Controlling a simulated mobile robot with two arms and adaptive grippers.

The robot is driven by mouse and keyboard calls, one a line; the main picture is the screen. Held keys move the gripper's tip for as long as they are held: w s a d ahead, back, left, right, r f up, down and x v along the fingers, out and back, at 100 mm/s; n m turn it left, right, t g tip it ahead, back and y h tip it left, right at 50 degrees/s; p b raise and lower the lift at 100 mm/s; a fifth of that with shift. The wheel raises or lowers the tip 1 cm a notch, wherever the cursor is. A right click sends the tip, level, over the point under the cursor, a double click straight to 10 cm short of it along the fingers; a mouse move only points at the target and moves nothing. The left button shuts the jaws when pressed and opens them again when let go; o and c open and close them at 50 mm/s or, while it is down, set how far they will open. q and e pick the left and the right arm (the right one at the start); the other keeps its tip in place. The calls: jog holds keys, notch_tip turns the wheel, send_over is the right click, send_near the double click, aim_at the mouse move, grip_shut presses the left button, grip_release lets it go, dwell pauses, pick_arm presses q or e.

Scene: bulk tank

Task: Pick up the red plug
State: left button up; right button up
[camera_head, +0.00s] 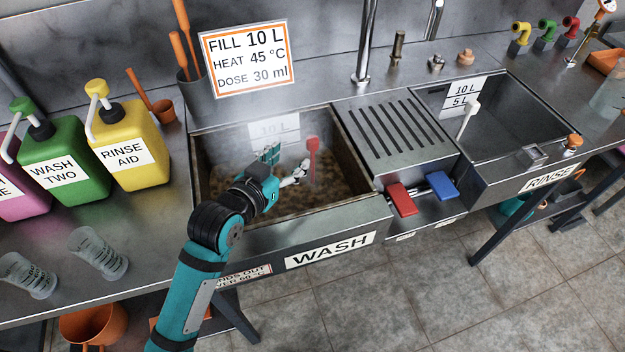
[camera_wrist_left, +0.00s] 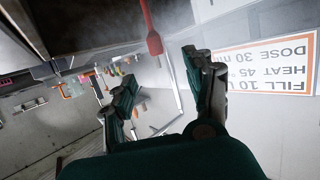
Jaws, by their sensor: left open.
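The red plug (camera_head: 313,146) has a rounded head and a thin stem and stands upright in the WASH basin (camera_head: 350,218), in the cloudy brown contents. Its lower end is hidden in haze. In the left wrist view the red plug (camera_wrist_left: 154,42) shows at the top, beyond the fingertips and roughly between them. My left gripper (camera_head: 281,166) is open and empty over the WASH basin, just left of the plug and apart from it. It also shows in the left wrist view (camera_wrist_left: 160,78). My right gripper is not in view.
Yellow (camera_head: 125,165) and green bottles (camera_head: 65,190) stand at left. A tall faucet (camera_head: 365,45) rises behind.

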aim_at(310, 143)
pick_arm(q)
jog(key=x, duration=0.5)
jog(key=shift+w, duration=0.15)
jog(key=shift+w+d+f, duration=0.2)
jog(key=shift+w+d, duration=0.05)
jog(key=shift+w, duration=0.1)
jog(key=shift+w+d+f, duration=0.1)
jog(key=shift+w+d, duration=0.1)
jog(key=shift+w, duration=0.05)
jog(key=x, duration=0.3)
jog(key=shift+w+d+f+p, duration=0.2)
jog(key=shift+w+d+p, duration=0.05)
jog(key=shift+d+p, duration=0.05)
jog(key=shift+w+d+f, duration=0.15)
jog(key=shift+w, duration=0.2)
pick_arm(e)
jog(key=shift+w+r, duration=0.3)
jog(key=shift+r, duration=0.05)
pick_arm(q)
grip_shut()
